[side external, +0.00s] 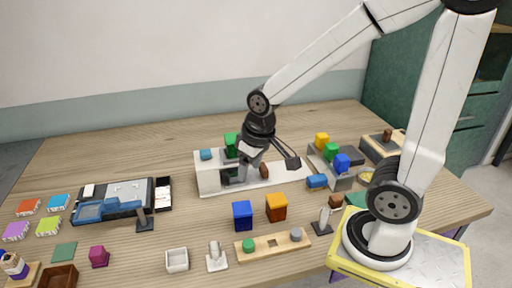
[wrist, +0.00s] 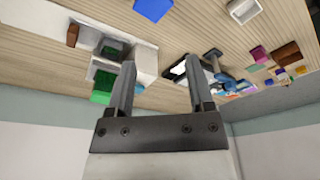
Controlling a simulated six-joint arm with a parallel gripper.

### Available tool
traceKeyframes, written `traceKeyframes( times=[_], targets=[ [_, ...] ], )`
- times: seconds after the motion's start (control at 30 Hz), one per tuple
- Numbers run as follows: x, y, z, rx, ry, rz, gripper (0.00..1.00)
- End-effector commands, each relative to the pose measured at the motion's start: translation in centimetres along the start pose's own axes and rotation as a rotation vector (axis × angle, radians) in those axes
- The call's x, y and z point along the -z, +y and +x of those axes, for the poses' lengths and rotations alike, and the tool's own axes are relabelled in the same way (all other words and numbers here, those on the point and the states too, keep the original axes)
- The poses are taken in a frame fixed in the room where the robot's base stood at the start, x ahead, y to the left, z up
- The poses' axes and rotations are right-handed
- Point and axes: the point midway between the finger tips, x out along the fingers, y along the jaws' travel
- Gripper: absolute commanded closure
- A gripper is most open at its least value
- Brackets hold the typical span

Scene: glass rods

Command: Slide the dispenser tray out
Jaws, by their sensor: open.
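The white dispenser (side external: 208,181) stands at the middle back of the table, with a long flat white base (side external: 290,174) running to the right. A green block (side external: 231,139) and a small blue piece (side external: 206,154) sit at its top. I cannot clearly tell the tray from the body. Contact is unclear.
A blue cube (side external: 242,215) and an orange cube (side external: 276,207) stand in front of the dispenser. A brown piece (side external: 264,171) is on the white base. A grey holder with coloured blocks (side external: 331,166) is at the right, and a dark case (side external: 112,197) at the left.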

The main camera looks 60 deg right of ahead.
Motion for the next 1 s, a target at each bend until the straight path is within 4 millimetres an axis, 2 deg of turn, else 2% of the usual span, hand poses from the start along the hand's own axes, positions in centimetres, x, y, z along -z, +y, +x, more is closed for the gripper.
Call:
traceKeyframes(
  times=[0.23, 0.37, 0.47, 0.6, 0.7, 1.0],
  targets=[
    [2.4, 2.4, 0.1, -0.016, -0.03, 0.101, 0.32],
    [4.0, 4.3, 0.2, -0.026, -0.051, 0.175, 0.32],
    [5.5, 6.6, 0.5, -0.037, -0.074, 0.253, 0.32],
    [7.7, 11.0, 1.0, -0.053, -0.112, 0.391, 0.32],
    [8.7, 13.8, 1.3, -0.061, -0.136, 0.474, 0.32],
    [9.8, 19.5, 2.0, -0.074, -0.179, 0.632, 0.32]
  ],
)
